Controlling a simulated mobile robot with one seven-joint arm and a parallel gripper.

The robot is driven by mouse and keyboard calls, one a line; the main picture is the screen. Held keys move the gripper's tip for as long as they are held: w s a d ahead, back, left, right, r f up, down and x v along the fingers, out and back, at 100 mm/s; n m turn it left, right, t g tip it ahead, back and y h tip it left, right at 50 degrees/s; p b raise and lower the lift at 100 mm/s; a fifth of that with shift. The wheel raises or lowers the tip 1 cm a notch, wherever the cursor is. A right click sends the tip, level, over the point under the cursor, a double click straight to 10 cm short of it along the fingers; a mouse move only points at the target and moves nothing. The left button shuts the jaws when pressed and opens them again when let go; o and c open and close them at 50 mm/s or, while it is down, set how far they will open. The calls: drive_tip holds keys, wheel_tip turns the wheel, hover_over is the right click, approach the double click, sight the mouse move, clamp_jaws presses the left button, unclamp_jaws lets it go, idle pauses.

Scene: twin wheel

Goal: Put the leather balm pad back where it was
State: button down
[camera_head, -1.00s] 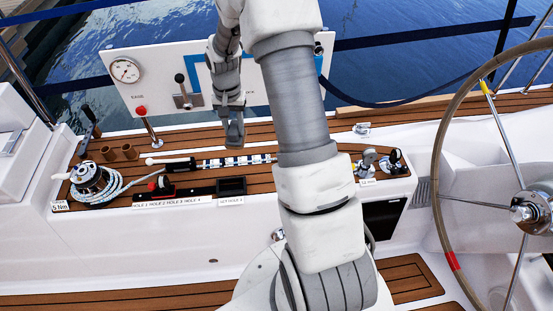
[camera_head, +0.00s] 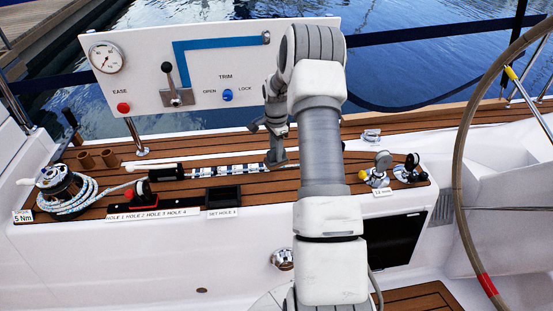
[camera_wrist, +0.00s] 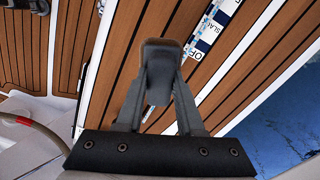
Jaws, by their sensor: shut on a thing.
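My gripper (camera_head: 276,160) hangs over the teak side deck, near the right end of the blue-and-white striped strip (camera_head: 230,170). In the wrist view its two grey fingers (camera_wrist: 162,80) converge and are shut on a small dark pad with a brownish edge (camera_wrist: 163,72), which looks like the leather balm pad. The teak planks show behind the pad. I cannot tell how high it is above the deck. In the head view the pad is too small and dark to tell from the fingertips.
A winch with rope (camera_head: 62,188) and brown cups (camera_head: 97,158) stand at left. A black tray (camera_head: 223,196) lies near the front edge, beside a labelled hole strip. Gauge fittings (camera_head: 380,170) stand at right. The upright panel (camera_head: 215,70) rises behind; the wheel (camera_head: 470,130) is far right.

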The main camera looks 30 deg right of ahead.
idle(0.4)
drive_tip(key=shift+f+b, duration=2.3)
drive_tip(key=shift+f, duration=1.75)
drive_tip(key=shift+f, duration=0.35)
drive_tip(key=shift+c, duration=2.3)
unclamp_jaws()
drive_tip(key=shift+o, duration=0.3)
drive_tip(key=shift+o, duration=1.3)
drive_tip(key=shift+r, duration=0.1)
wheel_tip(320, 180, up, 17)
drive_tip(key=p, duration=0.5)
drive_tip(key=shift+r, duration=0.1)
